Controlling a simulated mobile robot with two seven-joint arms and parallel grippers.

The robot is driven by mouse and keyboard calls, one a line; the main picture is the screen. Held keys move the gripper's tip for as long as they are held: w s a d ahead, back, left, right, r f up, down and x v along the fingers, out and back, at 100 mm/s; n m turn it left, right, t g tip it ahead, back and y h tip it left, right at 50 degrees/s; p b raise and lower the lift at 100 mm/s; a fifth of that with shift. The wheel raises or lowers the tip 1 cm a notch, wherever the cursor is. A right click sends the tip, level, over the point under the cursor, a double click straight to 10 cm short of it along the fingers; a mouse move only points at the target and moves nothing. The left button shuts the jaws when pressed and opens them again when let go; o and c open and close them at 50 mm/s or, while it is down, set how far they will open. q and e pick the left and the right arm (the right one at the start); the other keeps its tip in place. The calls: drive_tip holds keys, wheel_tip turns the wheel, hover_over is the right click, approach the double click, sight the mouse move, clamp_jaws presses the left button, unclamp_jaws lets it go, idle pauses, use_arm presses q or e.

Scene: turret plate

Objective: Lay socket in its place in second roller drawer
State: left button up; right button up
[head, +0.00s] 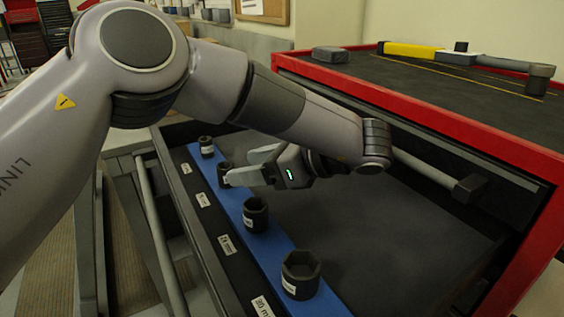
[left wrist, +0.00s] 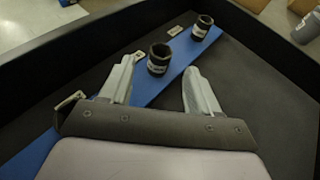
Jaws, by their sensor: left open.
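The open drawer (head: 385,245) holds a blue strip (head: 231,199) along its label side. Several dark sockets stand upright on the strip: a large one (head: 300,274) at the near end, a medium one (head: 255,215), a smaller one (head: 225,174) by my left fingertips, and a far one (head: 207,147). My left gripper (head: 251,167) is open, its fingers pointing toward the smaller socket. In the left wrist view, a socket (left wrist: 160,58) stands just beyond the open fingers (left wrist: 158,82), apart from them, and another (left wrist: 202,27) stands farther off. My right gripper is not in view.
Size labels (head: 227,244) line the drawer's left edge. The red cabinet's top (head: 420,85) carries a yellow-and-grey tool (head: 410,50) and a grey block (head: 330,54). The drawer's grey handle bar (head: 158,240) runs along the left. The drawer floor right of the strip is bare.

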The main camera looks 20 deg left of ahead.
use_arm(q)
drive_tip(key=v, duration=0.6)
drive_tip(key=shift+d+r, duration=0.15)
drive_tip(key=shift+d, duration=0.05)
